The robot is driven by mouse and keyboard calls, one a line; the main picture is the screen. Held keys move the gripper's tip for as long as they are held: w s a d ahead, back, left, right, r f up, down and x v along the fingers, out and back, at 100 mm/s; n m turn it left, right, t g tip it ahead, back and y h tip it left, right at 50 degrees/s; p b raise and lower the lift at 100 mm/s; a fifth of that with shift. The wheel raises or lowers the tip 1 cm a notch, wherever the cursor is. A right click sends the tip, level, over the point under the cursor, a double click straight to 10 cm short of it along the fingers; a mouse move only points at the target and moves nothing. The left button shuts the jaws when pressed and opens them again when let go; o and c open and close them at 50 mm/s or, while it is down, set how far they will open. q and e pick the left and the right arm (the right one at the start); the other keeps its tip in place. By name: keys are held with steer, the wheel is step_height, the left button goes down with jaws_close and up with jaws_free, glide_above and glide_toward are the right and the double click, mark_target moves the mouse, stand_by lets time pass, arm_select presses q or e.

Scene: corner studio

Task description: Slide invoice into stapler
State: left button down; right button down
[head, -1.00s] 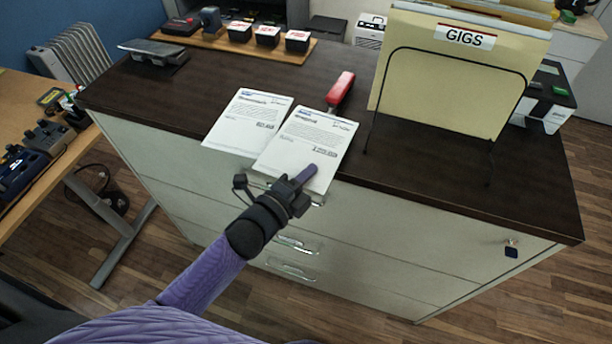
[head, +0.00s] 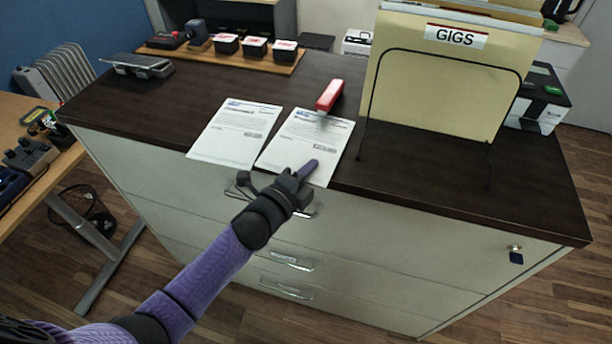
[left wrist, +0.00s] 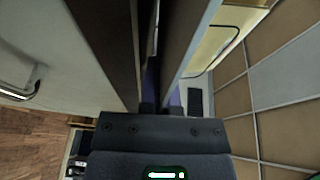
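Two printed white sheets lie side by side at the cabinet top's front edge; their titles are too small to read. The right sheet (head: 305,138), apparently the invoice, sticks out a little over the edge. My left gripper (head: 307,169) is at its near edge, one purple finger on top, the other hidden below. It looks shut on this sheet; the fingers are close together in the left wrist view (left wrist: 160,98). The red stapler (head: 330,94) points toward me at the sheet's far edge, its front end seeming to overlap that edge. My right gripper is out of view.
The left sheet (head: 235,134) lies close beside. A wire rack with a GIGS folder (head: 440,80) stands right of the stapler. A wooden board (head: 215,54) with small boxes lies at the back, a grey device (head: 138,65) at the back left.

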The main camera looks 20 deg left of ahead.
arm_select(q)
steer(key=shift+w, duration=0.15)
steer(key=c, duration=0.8)
jaws_free()
steer(key=shift+f, duration=0.15)
steer(key=shift+s, duration=0.3)
steer(key=v, duration=0.6)
steer(key=p+v, duration=0.1)
steer(key=v, duration=0.2)
steer(key=shift+s+a+r, duration=0.15)
steer(key=shift+s+r, duration=0.05)
steer(key=shift+r, duration=0.1)
